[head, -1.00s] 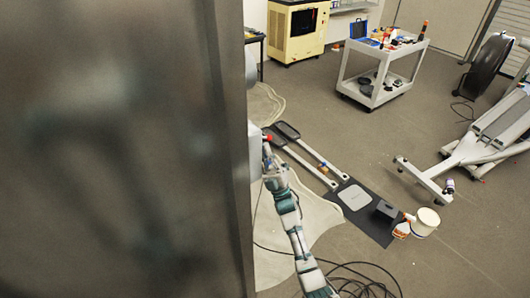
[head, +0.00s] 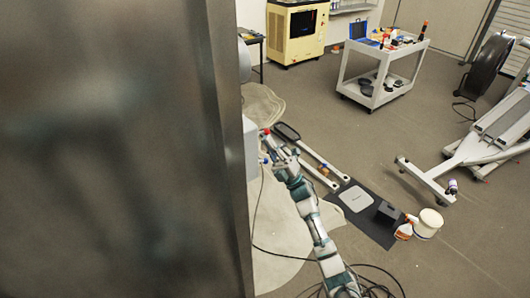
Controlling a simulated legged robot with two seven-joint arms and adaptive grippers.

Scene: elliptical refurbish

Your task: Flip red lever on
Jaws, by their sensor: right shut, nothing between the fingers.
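A small red knob (head: 266,131), which looks like the end of the red lever, shows just right of a pale grey box (head: 250,146) at the edge of a large dark panel. My right gripper (head: 270,143) is shut and empty, just below the red knob. At this size I cannot tell whether it touches the knob. The lever's shaft is hidden or too small to make out. My left gripper is not in view.
The large grey panel (head: 110,150) blocks the left half of the view. On the floor are a dark mat (head: 376,234), a spray bottle (head: 404,229), a white bucket (head: 428,222) and black cables (head: 375,280). A cart (head: 352,72) stands farther back.

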